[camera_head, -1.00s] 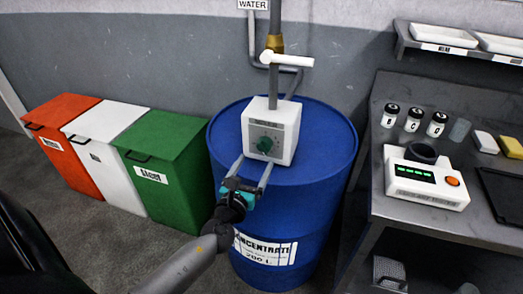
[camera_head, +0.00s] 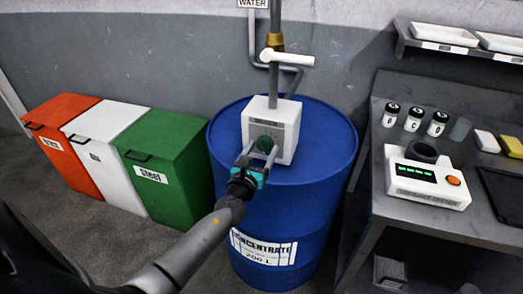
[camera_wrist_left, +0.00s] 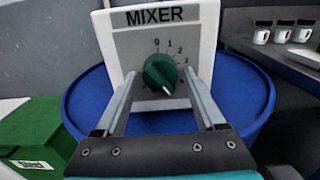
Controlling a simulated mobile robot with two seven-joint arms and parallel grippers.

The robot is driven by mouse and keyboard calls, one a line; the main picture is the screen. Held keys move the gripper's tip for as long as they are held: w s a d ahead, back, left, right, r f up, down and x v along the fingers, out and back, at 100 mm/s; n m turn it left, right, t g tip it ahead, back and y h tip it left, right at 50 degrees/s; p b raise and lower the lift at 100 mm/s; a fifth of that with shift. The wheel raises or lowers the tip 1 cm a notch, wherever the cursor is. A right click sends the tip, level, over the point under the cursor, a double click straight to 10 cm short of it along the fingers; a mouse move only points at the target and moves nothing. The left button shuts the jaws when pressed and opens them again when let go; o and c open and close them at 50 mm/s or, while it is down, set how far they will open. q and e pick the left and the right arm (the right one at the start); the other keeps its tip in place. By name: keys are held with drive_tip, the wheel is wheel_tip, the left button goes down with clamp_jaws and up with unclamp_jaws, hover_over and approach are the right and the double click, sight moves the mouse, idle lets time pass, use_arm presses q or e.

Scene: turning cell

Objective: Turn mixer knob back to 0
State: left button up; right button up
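The white mixer box (camera_head: 285,118) stands on top of the blue drum (camera_head: 325,160). Its front carries a round green knob (camera_head: 264,144). In the left wrist view the knob (camera_wrist_left: 160,72) has a white pointer mark aimed down and slightly right, away from the 0 at the top of the dial (camera_wrist_left: 157,43). My left gripper (camera_head: 259,152) is in front of the box. In the left wrist view its open fingers (camera_wrist_left: 160,78) stand on either side of the knob, with gaps visible beside it. My right gripper is not in view.
A pipe with a white lever (camera_head: 287,59) rises behind the box. Red, white and green bins (camera_head: 165,165) stand at the left. A bench at the right holds a tester (camera_head: 425,190) and several jars (camera_head: 413,117). The drum top around the box is clear.

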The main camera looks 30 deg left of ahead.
use_arm(q)
clamp_jaws()
idle(0.3)
